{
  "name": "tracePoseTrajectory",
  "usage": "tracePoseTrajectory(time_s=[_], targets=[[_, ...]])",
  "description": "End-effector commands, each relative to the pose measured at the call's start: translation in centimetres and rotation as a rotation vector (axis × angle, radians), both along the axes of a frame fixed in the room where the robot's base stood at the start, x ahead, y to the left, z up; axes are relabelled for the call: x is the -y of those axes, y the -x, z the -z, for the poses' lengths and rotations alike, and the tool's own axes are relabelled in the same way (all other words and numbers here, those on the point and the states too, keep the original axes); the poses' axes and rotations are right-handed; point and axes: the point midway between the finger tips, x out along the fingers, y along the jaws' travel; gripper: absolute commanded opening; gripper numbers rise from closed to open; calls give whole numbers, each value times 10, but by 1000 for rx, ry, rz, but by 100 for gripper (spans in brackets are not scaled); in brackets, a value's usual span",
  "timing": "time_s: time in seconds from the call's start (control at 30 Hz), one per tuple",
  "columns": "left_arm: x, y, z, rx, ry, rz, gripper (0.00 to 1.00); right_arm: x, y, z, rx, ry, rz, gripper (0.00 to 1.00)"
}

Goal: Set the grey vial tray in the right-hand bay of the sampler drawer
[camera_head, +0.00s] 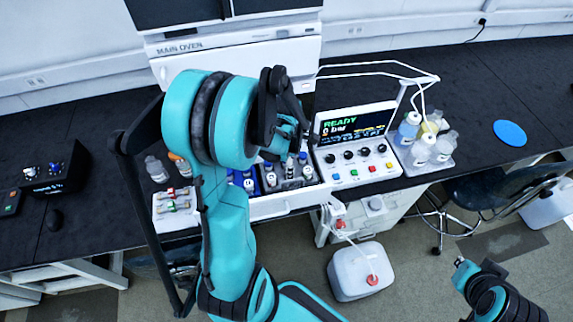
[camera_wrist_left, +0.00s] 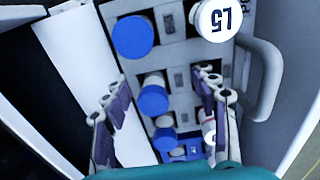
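The grey vial tray (camera_head: 292,185) holds several vials and sits in the right part of the open sampler drawer (camera_head: 268,208). A blue tray lies left of it, partly hidden by my left arm. My left gripper (camera_wrist_left: 163,115) is above the grey tray, fingers spread wide on either side of blue-capped vials (camera_wrist_left: 153,100). The grey tray top (camera_wrist_left: 178,52) also shows in the left wrist view, with a white cap marked L5 (camera_wrist_left: 214,20). I cannot tell whether the fingers touch the tray. My right gripper (camera_head: 464,268) is low at the right, away from the bench; its fingers are too small to judge.
A control panel (camera_head: 352,140) reading READY stands right of the drawer. A bottle tray (camera_head: 425,165) is farther right, near a blue disc (camera_head: 510,133). The main oven (camera_head: 235,55) is behind. A white canister (camera_head: 360,270) stands on the floor.

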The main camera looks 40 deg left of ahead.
Motion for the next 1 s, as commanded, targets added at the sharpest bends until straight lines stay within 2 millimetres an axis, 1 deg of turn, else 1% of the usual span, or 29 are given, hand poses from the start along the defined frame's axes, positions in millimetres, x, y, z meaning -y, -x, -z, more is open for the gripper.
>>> tracePoseTrajectory(time_s=[0.03,0.07,0.1,0.37,0.47,0.57,0.67,0.8,0.9,1.0], targets=[[0,0,1,0,0,0,69,0,0,1,0,0,0,0],[0,0,0,0,0,0,77,0,0,0,0,0,0,0],[0,0,0,0,0,0,79,0,0,0,0,0,0,0],[0,0,0,0,0,0,79,0,0,0,0,0,0,0],[0,0,-4,0,0,0,79,0,0,-4,0,0,0,0],[0,0,-16,0,0,0,79,0,0,-7,0,0,0,0],[0,1,-37,0,0,0,79,0,0,-12,0,0,0,0],[0,1,-70,0,0,0,79,0,0,-19,0,0,0,0],[0,0,-91,0,0,0,79,0,0,-22,0,0,0,0],[0,0,-106,0,0,0,79,0,0,-25,0,0,0,0]])
